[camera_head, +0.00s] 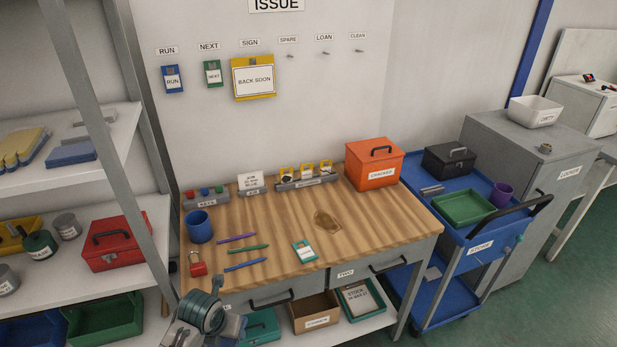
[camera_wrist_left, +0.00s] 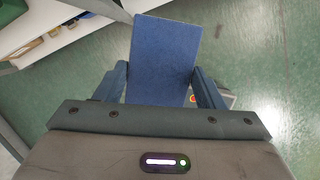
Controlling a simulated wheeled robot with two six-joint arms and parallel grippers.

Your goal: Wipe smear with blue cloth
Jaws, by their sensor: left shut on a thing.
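A brown smear (camera_head: 327,222) lies on the wooden worktop (camera_head: 285,225), right of its middle. My left gripper (camera_wrist_left: 163,82) is shut on a flat blue cloth (camera_wrist_left: 165,52), which sticks out beyond the fingers in the left wrist view. Green floor shows below the cloth there. In the head view, part of my left arm shows at the bottom edge, in front of the bench; the gripper's fingers and the held cloth cannot be made out there. My right gripper is not in view.
More blue folded cloth (camera_head: 72,153) lies on the left shelf. Near the smear are a green-edged card (camera_head: 304,251) and several pens (camera_head: 248,247). A blue cup (camera_head: 199,226), red padlock (camera_head: 197,265) and orange box (camera_head: 374,165) stand on the worktop. A blue trolley (camera_head: 477,230) stands right.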

